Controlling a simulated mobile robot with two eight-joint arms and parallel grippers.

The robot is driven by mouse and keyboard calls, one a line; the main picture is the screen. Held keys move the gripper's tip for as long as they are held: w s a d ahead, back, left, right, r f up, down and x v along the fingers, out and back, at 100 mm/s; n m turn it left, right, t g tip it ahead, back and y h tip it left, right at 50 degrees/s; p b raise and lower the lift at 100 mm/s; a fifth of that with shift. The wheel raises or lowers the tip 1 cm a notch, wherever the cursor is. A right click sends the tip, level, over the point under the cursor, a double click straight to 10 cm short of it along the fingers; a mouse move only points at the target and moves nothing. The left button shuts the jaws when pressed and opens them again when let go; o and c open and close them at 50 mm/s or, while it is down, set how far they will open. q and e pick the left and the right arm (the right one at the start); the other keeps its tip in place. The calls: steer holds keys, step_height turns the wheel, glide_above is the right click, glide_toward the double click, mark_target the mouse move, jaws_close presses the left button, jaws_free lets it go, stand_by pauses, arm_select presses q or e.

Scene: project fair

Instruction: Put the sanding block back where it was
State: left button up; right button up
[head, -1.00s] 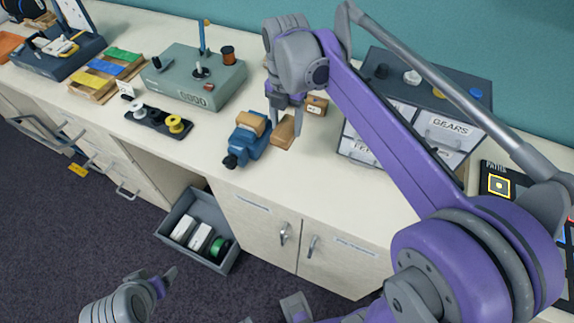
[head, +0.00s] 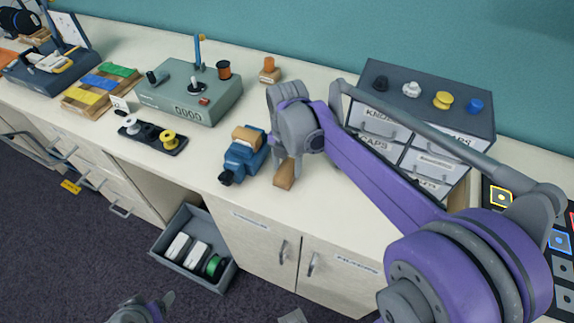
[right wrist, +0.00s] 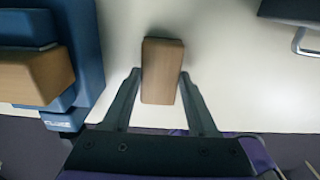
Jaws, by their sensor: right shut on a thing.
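The sanding block appears to be the brown wooden block (head: 285,174), in the head view just right of the blue vise (head: 241,158). My right gripper (head: 287,158) is shut on it. In the right wrist view the block (right wrist: 162,70) lies between the two fingertips (right wrist: 161,76), its long side pointing away from the palm. I cannot tell whether it touches the counter. The vise also shows in the right wrist view (right wrist: 85,60), left of the block, with a wooden piece on it. My left gripper (head: 163,301) shows only partly at the bottom edge; its opening is unclear.
A drawer cabinet (head: 425,95) with knobs on top stands right. A grey-green box (head: 190,97), a spool tray (head: 152,136) and a small wooden stand (head: 269,72) are at the left and back. The counter (head: 320,215) in front is clear. An open drawer (head: 195,240) juts out below.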

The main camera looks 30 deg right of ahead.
mark_target(287, 169)
steer(key=shift+f, duration=0.1)
steer(key=o, duration=1.3)
step_height(287, 169, up, 12)
steer(key=p, duration=0.1)
steer(key=s+a+f+m+t+p, duration=0.1)
steer(key=s+f+m, duration=0.2)
steer(key=m, duration=0.5)
steer(key=s+a+f+m+t, duration=0.2)
steer(key=s+f+m, duration=0.2)
steer(key=s+m, duration=0.2)
steer(key=s+a+f+m+t+p, duration=0.1)
steer(key=s+f+m, duration=0.3)
steer(key=m, duration=0.6)
steer(key=shift+s+a+t+p, duration=0.3)
steer(key=shift+s+a+t, duration=0.2)
steer(key=shift+s, duration=0.1)
steer(key=shift+s+a+f+m, duration=0.1)
steer(key=shift+s+f+m, duration=0.15)
steer(key=shift+m, duration=0.25)
